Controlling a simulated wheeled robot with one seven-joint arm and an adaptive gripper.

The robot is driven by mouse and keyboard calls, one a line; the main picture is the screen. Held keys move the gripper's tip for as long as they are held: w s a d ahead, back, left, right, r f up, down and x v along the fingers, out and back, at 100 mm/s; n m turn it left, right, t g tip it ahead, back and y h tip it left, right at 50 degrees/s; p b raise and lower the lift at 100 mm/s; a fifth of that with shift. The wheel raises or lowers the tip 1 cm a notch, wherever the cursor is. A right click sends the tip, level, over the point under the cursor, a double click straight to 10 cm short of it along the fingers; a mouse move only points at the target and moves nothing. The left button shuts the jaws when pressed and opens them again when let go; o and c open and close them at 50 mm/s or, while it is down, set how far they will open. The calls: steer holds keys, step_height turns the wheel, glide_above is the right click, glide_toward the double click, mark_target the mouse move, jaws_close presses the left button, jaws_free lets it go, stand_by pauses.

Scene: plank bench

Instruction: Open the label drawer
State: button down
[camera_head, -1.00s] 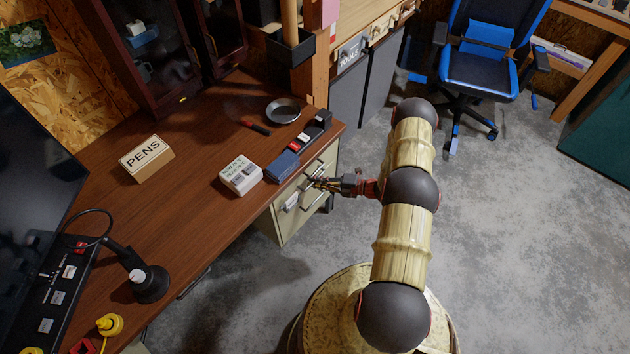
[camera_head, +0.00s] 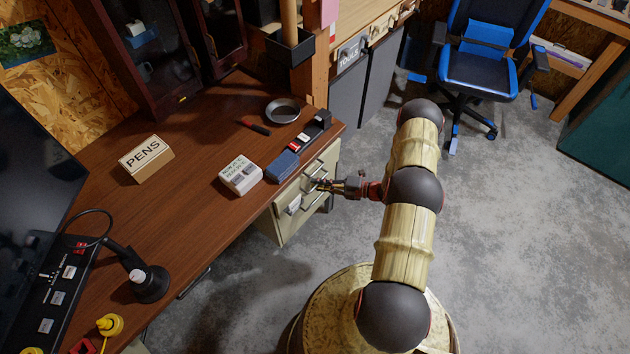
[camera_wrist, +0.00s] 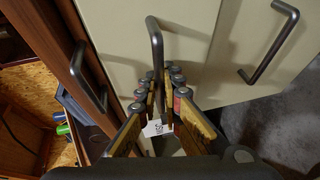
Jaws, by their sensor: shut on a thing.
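The cream drawer unit (camera_head: 288,226) stands under the right end of the brown desk, with bar handles on its fronts. In the wrist view my gripper (camera_wrist: 160,85) has its fingers on both sides of the dark bar handle (camera_wrist: 153,30) of the middle cream front (camera_wrist: 120,20). It is shut on that handle. A small white label (camera_wrist: 155,129) with dark marks shows between the fingers. In the head view my gripper (camera_head: 318,185) is at the unit's front, and a pale label (camera_head: 294,204) shows left of it. I cannot tell whether the drawer stands out at all.
Another cream front with a handle (camera_wrist: 270,45) is at the right of the wrist view, and a handle on dark wood (camera_wrist: 88,78) at the left. A blue stapler-like box (camera_head: 282,166) and a white box (camera_head: 240,175) lie near the desk edge. Floor (camera_head: 530,230) at right is clear.

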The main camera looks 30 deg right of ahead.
steer(key=s+d, duration=0.3)
steer(key=s, duration=0.6)
steer(key=s+d, duration=0.4)
steer(key=s, duration=0.6)
steer(key=s+d, duration=0.3)
steer(key=s, duration=0.6)
steer(key=shift+s+d+b, duration=0.25)
steer(key=shift+s+b, duration=0.05)
steer(key=shift+s, duration=0.05)
steer(key=c, duration=2.2)
jaws_free()
steer(key=v, duration=1.2)
